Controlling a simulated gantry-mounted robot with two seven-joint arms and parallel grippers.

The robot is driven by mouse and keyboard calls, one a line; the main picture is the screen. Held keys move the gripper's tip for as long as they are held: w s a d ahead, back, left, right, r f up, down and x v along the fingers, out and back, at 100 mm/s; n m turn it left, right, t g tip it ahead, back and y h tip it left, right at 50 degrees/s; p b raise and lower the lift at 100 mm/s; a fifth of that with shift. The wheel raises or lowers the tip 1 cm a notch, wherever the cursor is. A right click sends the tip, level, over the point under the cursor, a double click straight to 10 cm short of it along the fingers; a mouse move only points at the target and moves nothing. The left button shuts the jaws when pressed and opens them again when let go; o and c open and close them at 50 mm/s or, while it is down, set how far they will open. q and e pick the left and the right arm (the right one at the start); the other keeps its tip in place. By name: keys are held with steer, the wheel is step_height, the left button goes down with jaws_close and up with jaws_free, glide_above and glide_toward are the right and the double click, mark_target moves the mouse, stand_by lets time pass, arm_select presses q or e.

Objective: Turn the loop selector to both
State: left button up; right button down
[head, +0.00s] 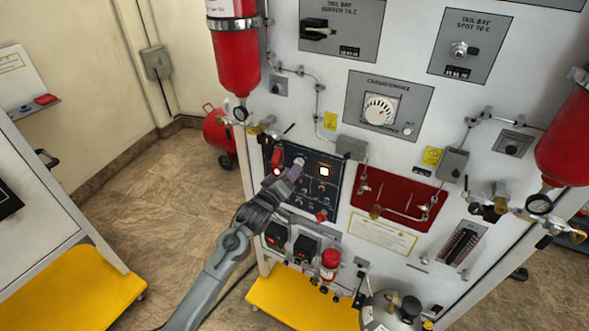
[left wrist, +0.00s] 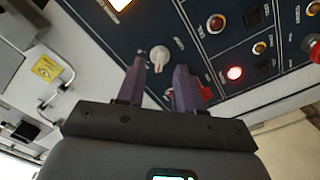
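The dark blue control panel (head: 312,182) is on the lower left part of the white trainer board. A pale rotary knob (left wrist: 159,56) on this panel shows in the left wrist view, with its pointer end down; its labels are too small to read, so I cannot tell whether it is the loop selector. My left gripper (head: 293,175) is at the panel's upper left. In the left wrist view its two purple fingers (left wrist: 160,78) are apart, with the knob framed between and just beyond their tips. I cannot see contact. My right gripper is not in view.
Close to the knob are a lit red lamp (left wrist: 235,73) and other small lamps and switches. A red panel with brass valves (head: 392,199) is to the right. A red cylinder (head: 236,60) hangs above left. A yellow-topped base (head: 300,298) juts out below.

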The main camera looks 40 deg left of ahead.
arm_select(q)
steer(key=shift+w+a, duration=0.15)
steer(key=shift+w, duration=0.55)
steer(key=shift+w+a, duration=0.1)
steer(key=shift+w, duration=0.6)
jaws_close()
